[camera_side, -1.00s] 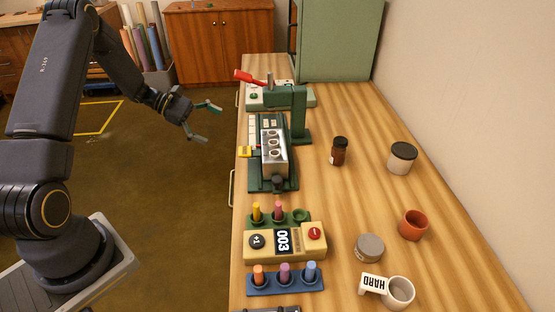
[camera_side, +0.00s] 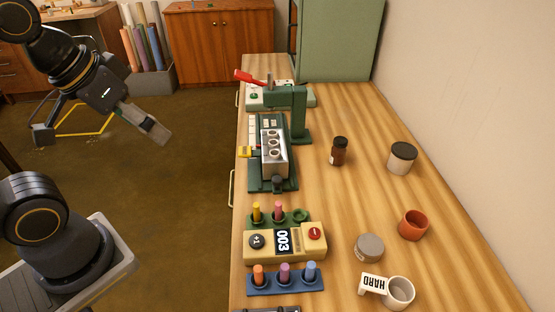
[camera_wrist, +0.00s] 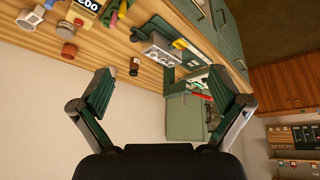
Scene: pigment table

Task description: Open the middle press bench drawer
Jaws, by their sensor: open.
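The wooden press bench (camera_side: 340,225) runs away from the camera in the side view. Two pale handles stick out from its left edge, a nearer one (camera_side: 232,188) and a farther one (camera_side: 237,98). The drawer fronts are hidden there. Green fronts with pale handles (camera_wrist: 240,63) show at the upper right of the wrist view. No drawer looks pulled out; I cannot tell for sure which handle is the middle one. My gripper (camera_side: 102,138) is open and empty, well left of the bench over the floor. Its spread fingers frame the wrist view (camera_wrist: 165,86).
A green press (camera_side: 290,100), a metal block on a green base (camera_side: 273,150), a yellow counter box (camera_side: 260,247), a blue marker rack (camera_side: 285,284), jars and a mug (camera_side: 399,293) stand on the bench. The floor (camera_side: 180,215) left of the bench is clear.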

